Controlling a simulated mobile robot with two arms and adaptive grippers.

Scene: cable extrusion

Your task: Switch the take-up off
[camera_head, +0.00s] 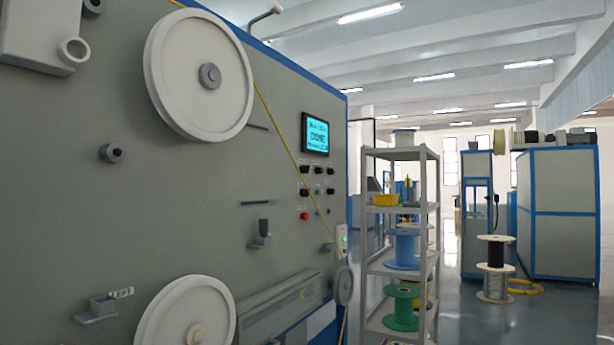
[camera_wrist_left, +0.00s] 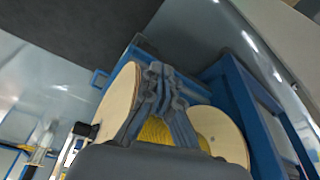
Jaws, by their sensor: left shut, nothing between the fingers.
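My left gripper (camera_wrist_left: 157,72) is shut and empty in the left wrist view. Behind it shows a reel of yellow cable (camera_wrist_left: 160,132) with pale wooden flanges, set in a blue frame (camera_wrist_left: 235,85). I cannot tell whether the gripper touches the reel. In the head view, a large grey machine panel (camera_head: 80,220) carries a lit screen (camera_head: 315,134), two rows of dark knobs (camera_head: 317,181) and a red button (camera_head: 304,215). A small white box with a green light (camera_head: 341,240) sits at the panel's right edge. Neither gripper shows in the head view.
A white upper wheel (camera_head: 180,95) and a lower wheel (camera_head: 180,320) stick out from the panel, with a yellow cable (camera_head: 285,135) running down across it. A shelf rack (camera_head: 429,215) with spools stands to the right. Open floor (camera_head: 470,325) lies beyond, before blue-framed cabinets (camera_head: 560,215).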

